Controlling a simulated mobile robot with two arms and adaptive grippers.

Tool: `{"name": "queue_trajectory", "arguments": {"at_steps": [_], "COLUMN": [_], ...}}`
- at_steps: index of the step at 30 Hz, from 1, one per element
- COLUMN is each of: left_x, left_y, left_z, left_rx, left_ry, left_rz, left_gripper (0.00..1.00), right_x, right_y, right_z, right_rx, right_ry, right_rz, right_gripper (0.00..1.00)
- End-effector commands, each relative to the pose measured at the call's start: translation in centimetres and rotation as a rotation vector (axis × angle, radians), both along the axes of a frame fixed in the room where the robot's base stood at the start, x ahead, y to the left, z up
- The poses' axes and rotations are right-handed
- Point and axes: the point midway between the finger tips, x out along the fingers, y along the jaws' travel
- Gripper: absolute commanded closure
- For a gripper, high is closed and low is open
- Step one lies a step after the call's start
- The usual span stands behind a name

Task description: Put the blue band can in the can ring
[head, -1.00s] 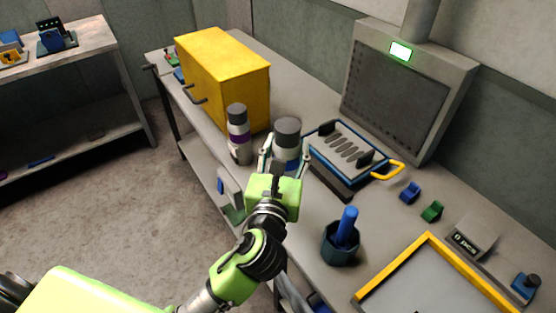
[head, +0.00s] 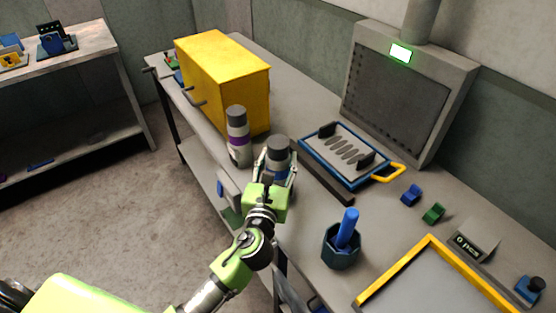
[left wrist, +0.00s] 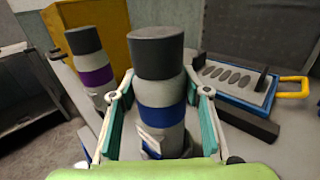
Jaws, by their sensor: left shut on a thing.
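The blue band can (left wrist: 158,110) is grey with a dark cap and stands upright between the fingers of my left gripper (left wrist: 160,120), which is shut on it. In the head view my left gripper (head: 273,175) holds the can (head: 277,153) at the bench's front edge, just right of a purple band can (head: 238,140). The gripper hides the can's lower part, so I cannot tell if its base touches anything. I cannot make out the can ring clearly. My right gripper is not in view.
A yellow cabinet (head: 225,80) stands behind the purple band can. A blue-framed tray (head: 345,155) with a yellow handle lies right of my gripper. A dark cup (head: 341,250) with a blue rod stands nearer the front. A yellow-edged tray (head: 395,268) lies at lower right.

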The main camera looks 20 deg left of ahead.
Motion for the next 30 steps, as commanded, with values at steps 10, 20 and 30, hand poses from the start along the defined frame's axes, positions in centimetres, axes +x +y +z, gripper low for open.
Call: {"name": "queue_trajectory", "arguments": {"at_steps": [10, 20, 30], "left_x": [0.0, 0.0, -6.3], "left_y": [0.0, 0.0, -0.7], "left_z": [-0.2, 0.3, -0.1], "left_rx": [0.001, 0.000, -0.001], "left_ry": [0.000, -0.001, 0.002], "left_rz": [0.000, 0.000, -0.002], "left_gripper": [0.39, 0.39, 0.39], "right_x": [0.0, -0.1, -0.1], "right_y": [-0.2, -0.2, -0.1], "right_z": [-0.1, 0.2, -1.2], "right_rx": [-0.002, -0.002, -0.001], "right_ry": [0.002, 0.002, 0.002], "right_rz": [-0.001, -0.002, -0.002], "right_gripper": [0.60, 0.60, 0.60]}}
